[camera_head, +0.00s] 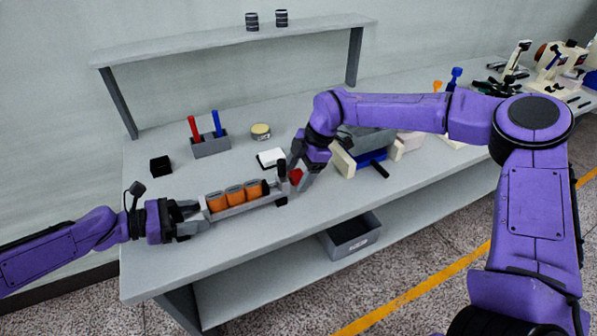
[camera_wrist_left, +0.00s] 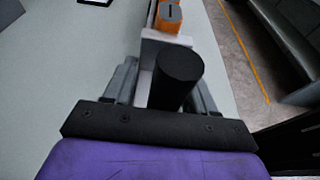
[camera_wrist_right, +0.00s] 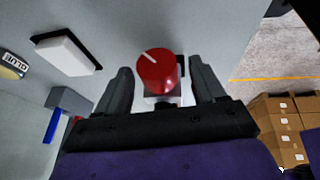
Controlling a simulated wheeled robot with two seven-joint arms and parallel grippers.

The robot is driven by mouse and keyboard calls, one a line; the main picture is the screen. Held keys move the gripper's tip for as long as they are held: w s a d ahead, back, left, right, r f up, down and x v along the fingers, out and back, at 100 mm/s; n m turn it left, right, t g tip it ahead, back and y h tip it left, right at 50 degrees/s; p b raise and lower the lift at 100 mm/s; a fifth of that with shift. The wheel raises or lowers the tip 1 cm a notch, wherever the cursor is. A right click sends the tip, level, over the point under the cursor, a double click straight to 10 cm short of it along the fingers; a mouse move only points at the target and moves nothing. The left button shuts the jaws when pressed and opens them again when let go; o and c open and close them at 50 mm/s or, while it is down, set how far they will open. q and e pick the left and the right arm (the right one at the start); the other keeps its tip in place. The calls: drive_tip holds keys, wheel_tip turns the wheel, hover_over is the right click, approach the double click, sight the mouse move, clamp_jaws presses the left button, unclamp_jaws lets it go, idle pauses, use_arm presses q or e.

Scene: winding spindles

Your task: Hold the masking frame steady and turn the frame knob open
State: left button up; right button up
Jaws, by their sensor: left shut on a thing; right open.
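The masking frame (camera_head: 243,209) is a long pale holder with several orange spindles (camera_head: 234,194) in a row. It is near the table's front left. My left gripper (camera_head: 196,217) is shut on the black cylindrical handle (camera_wrist_left: 180,78) at the frame's left end. The red frame knob (camera_head: 296,175) is at the frame's right end. In the right wrist view the knob (camera_wrist_right: 157,74) has a white line pointing to the upper left. My right gripper (camera_wrist_right: 160,88) is open, with one finger on each side of the knob and visible gaps.
A grey bin (camera_head: 350,236) sits on the lower shelf.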

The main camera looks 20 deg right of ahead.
drive_tip(key=c, duration=1.1)
drive_tip(key=shift+o, duration=0.2)
drive_tip(key=shift+f, duration=0.1)
drive_tip(key=shift+s+t, duration=0.1)
drive_tip(key=shift+t, duration=0.2)
drive_tip(key=t, duration=0.3)
drive_tip(key=n+t, duration=0.1)
drive_tip(key=shift+s+f, duration=0.2)
drive_tip(key=shift+s, duration=0.15)
drive_tip(key=t, duration=0.3)
drive_tip(key=n+t, duration=0.1)
drive_tip(key=shift+s+f+y, duration=0.25)
drive_tip(key=shift+f+y, duration=0.05)
drive_tip(key=shift+y, duration=0.1)
drive_tip(key=shift+t, duration=0.7)
